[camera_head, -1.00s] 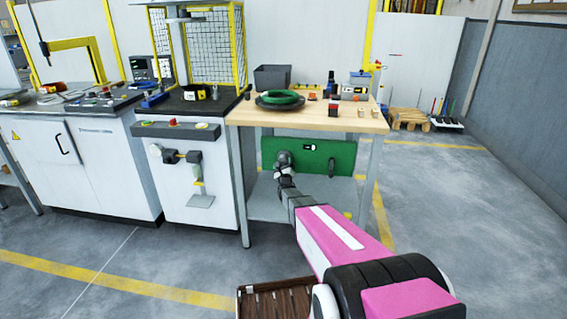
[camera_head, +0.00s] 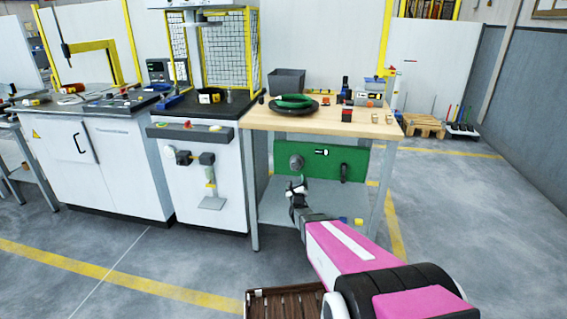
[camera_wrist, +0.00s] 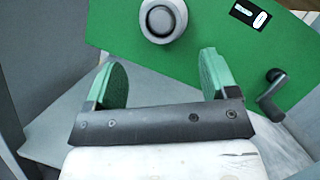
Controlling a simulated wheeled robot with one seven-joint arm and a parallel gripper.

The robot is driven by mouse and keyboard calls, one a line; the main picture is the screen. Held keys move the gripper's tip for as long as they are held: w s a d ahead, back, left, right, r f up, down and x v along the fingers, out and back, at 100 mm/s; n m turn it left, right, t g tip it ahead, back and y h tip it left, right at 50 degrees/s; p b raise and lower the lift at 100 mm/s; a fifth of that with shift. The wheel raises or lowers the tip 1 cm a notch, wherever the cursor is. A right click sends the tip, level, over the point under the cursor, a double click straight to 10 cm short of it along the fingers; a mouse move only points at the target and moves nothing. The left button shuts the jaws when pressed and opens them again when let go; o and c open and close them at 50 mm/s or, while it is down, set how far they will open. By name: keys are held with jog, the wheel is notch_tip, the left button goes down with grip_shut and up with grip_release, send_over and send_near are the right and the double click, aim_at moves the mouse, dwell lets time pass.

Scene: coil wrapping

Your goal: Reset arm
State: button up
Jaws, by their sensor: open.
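My gripper (camera_head: 297,187) is open and empty in front of the lower part of the wooden-topped table. In the wrist view its two green-padded fingers (camera_wrist: 163,80) stand wide apart, with nothing between them. A green panel (camera_head: 325,158) lies beyond it under the tabletop. The panel carries a round grey knob (camera_head: 296,162), which also shows just beyond the fingers in the wrist view (camera_wrist: 163,18). A dark crank handle (camera_wrist: 271,93) sits on the panel's right side. The gripper looks apart from both.
A green coil on a dark disc (camera_head: 293,102) lies on the wooden tabletop (camera_head: 300,124) among small blocks and a grey bin (camera_head: 287,81). A caged machine (camera_head: 208,105) stands left of the table. A brown slatted crate (camera_head: 285,303) is near me.

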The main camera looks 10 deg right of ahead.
jog(key=s+a+r+n+g+y, duration=0.1)
jog(key=s+n+g+y, duration=0.1)
jog(key=s+n+g, duration=1.9)
jog(key=s+n, duration=0.9)
jog(key=s, duration=0.4)
